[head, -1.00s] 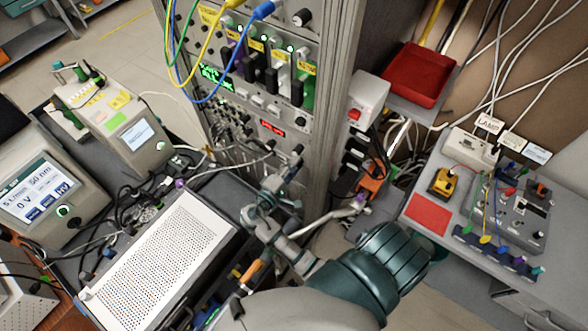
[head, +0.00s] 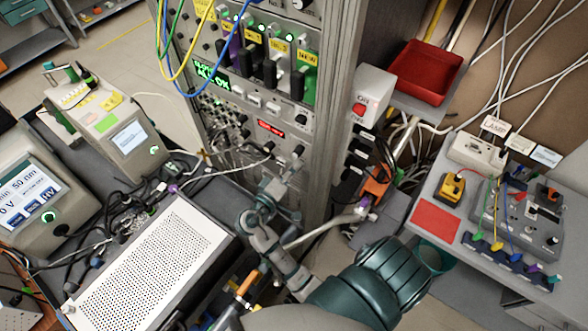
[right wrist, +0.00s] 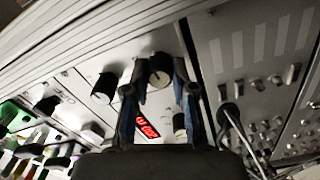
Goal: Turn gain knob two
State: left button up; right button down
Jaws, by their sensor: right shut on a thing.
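The instrument rack (head: 228,115) stands upright in the middle of the head view, with knobs and a red number display (head: 270,129) on its front. My right gripper (head: 284,168) is up against the lower part of this front, just below the display. In the right wrist view the two fingers of my right gripper (right wrist: 159,88) are on either side of a dark round knob (right wrist: 160,70), closed on it. Other black knobs (right wrist: 105,88) and the red display (right wrist: 147,129) sit close by. I cannot read the knob's label. My left gripper is not in view.
A white perforated box (head: 150,265) lies in front of the rack at left, with cables behind it. Yellow and blue cables (head: 185,88) hang across the upper panel. A red tray (head: 425,72) and a grey bench (head: 430,190) with wired boxes are at right.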

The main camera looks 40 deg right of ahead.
jog(key=shift+s+a+f, duration=0.1)
jog(key=shift+f, duration=0.35)
jog(key=c, duration=1.2)
grip_release()
jog(key=shift+r, duration=0.25)
jog(key=shift+v, duration=3.8)
